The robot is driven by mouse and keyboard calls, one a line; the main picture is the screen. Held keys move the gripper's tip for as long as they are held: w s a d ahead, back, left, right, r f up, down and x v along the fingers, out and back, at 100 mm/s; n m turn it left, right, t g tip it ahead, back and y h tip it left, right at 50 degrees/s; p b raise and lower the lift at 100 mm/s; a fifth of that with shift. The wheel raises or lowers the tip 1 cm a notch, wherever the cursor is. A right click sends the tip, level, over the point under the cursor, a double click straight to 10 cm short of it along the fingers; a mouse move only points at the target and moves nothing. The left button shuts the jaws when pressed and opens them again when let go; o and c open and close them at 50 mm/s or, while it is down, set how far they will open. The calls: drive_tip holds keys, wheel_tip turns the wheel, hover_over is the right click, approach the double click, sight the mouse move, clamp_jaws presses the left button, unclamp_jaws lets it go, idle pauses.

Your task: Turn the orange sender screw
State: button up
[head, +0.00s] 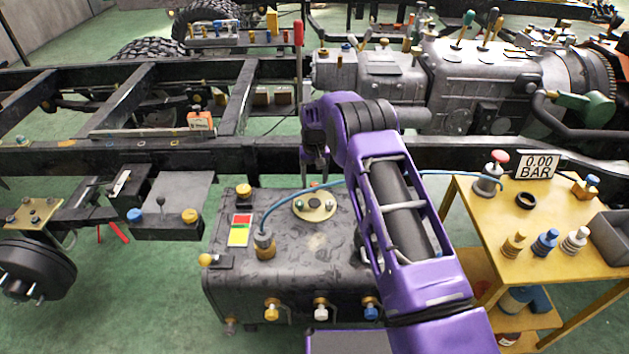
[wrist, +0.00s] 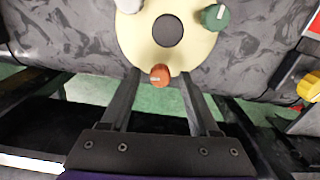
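The round cream sender plate (head: 300,211) sits on top of the dark grey tank (head: 288,238), and it shows at the top of the wrist view (wrist: 142,38). The orange screw (wrist: 160,76) is on the plate's near edge in the wrist view, with a pale slot mark on its head. A green screw (wrist: 214,17) and a whitish screw (wrist: 128,4) sit elsewhere on the rim. My gripper (head: 315,174) is open and empty, pointing down at the plate's far side. In the wrist view its fingertips (wrist: 159,75) appear on either side of the orange screw, apart from it. Their height gap is unclear.
A blue hose (head: 340,184) runs from a brass fitting on the tank, behind my arm, towards the yellow cart (head: 487,222). The dark frame rail (head: 255,155) lies just behind the tank. A red-tipped lever (head: 298,45) stands behind my gripper.

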sight(314, 184)
drive_tip(key=shift+r, duration=0.1)
wheel_tip(314, 184, up, 17)
drive_tip(key=p, duration=0.2)
idle(0.3)
